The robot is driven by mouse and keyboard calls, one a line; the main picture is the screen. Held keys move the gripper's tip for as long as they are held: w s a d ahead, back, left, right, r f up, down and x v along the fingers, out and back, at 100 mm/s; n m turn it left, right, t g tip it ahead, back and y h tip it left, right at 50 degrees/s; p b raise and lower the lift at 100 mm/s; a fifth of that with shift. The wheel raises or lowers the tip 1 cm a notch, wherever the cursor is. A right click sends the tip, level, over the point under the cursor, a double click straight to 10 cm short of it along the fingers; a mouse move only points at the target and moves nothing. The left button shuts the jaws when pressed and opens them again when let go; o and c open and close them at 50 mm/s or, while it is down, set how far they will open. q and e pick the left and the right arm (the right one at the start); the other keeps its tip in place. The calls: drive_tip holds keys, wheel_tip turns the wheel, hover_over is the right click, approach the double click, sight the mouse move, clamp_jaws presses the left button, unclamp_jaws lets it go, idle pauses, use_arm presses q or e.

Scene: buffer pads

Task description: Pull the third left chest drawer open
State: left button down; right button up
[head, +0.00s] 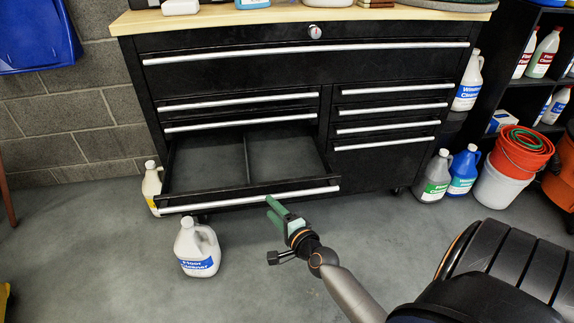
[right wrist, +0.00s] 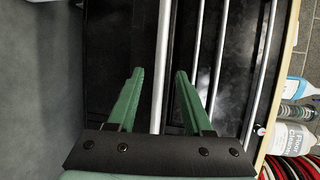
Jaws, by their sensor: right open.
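The black tool chest (head: 255,85) has a left column of drawers under one wide top drawer. The third left drawer (head: 232,185) is pulled well out, showing an empty inside with a divider. Its silver handle (head: 220,200) runs along the front edge. My right gripper (head: 270,206) is open at the right part of this handle, with green fingers pointing at it. In the right wrist view a silver bar (right wrist: 160,70) passes between the open fingers (right wrist: 159,72); I cannot tell whether they touch it. My left gripper is not in view.
A white floor cleaner jug (head: 197,248) stands on the floor in front of the open drawer's left end. A yellowish jug (head: 152,188) stands left of the chest. The right column drawers (head: 388,120) are shut. Jugs and buckets (head: 497,187) stand at the right. Floor in front is mostly clear.

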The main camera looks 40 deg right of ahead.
drive_tip(key=p+v, duration=0.1)
drive_tip(key=v, duration=0.7)
drive_tip(key=shift+s+r, duration=0.1)
